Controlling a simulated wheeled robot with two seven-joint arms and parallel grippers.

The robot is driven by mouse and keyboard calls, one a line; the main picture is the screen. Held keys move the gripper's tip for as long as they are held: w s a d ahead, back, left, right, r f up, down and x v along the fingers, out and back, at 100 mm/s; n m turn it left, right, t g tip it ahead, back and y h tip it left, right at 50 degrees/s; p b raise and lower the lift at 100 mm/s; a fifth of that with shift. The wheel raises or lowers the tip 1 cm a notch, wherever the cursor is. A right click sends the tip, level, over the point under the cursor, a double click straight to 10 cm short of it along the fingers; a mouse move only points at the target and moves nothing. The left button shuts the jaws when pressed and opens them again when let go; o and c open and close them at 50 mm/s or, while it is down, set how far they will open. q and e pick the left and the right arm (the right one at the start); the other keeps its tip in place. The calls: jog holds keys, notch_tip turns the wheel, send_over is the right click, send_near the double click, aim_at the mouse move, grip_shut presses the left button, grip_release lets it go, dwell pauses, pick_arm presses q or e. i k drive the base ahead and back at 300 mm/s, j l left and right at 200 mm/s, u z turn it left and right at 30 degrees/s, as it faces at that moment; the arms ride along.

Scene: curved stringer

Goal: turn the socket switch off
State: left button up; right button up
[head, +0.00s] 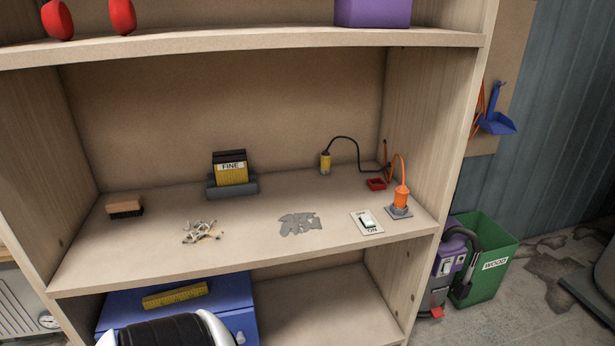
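The socket switch (367,222) is a pale plate with a rocker, lying on the right part of the middle shelf near its front edge. The word ON shows on its near side; the rocker's exact tilt is too small to tell. To its right an orange plug (401,197) stands upright in a grey socket base (398,212), with an orange cord rising from it. Neither of my grippers shows in the head view. A black and white rounded part, which may be mine, shows at the bottom edge.
The middle shelf (262,231) also holds a brush (125,206), a FINE block (231,170), a pile of small pale pieces (201,232), grey scraps (299,224), a yellow-black connector (325,163) and a red piece (376,184). The upper shelf (250,42) hangs above. A green bin (492,262) stands right.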

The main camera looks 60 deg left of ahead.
aim_at(367, 221)
jog(key=u, duration=1.4)
